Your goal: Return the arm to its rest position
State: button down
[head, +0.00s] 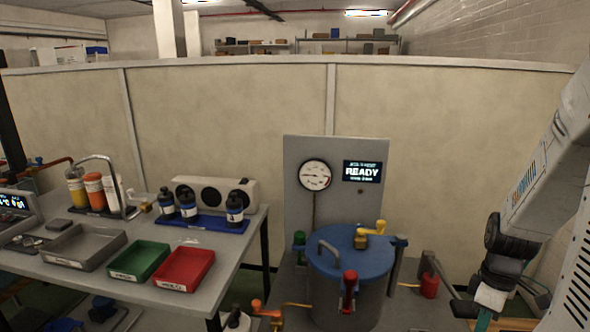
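My arm hangs down at the right edge of the head view, with pale links and black joints. My gripper (490,298) is low at the right, right of the sealed cylinder and apart from its lid. Its dark fingers are small and partly lost against dark parts behind, so I cannot tell whether they are open or shut. The cylinder (345,302) stands upright with its blue lid (335,262) on. Around the lid are a green-knobbed clamp (299,242), a red-handled clamp (349,285) and a yellow handle (373,230). The display (362,172) reads READY.
A round gauge (315,175) is on the grey panel behind the cylinder. A red-handled part (429,286) lies between cylinder and gripper. The left bench (215,262) holds grey, green and red trays and several bottles. A beige partition (230,110) runs behind.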

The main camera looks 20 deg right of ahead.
jog(key=s+a+r+m+t, duration=0.1)
jog(key=s+a+r+m, duration=0.1)
jog(key=a+r, duration=0.8)
jog(key=s+a+r+m+t+h, duration=0.1)
jog(key=s+a+r+m, duration=0.2)
jog(key=a+r, duration=0.6)
jog(key=a, duration=0.4)
jog(key=shift+s+a+r+m+t, duration=0.2)
jog(key=shift+s+r+m+t, duration=0.1)
jog(key=shift+s+r, duration=0.05)
jog(key=w+d+f+n, duration=0.3)
jog(key=w+d+n, duration=0.1)
jog(key=d, duration=0.6)
jog(key=w+d+f+n+g, duration=0.1)
jog(key=w+d+f+n, duration=0.2)
jog(key=d, duration=0.7)
jog(key=w+d+f+n, duration=0.3)
jog(key=w+d+n, duration=0.3)
jog(key=d, duration=0.4)
jog(key=shift+w, duration=0.65)
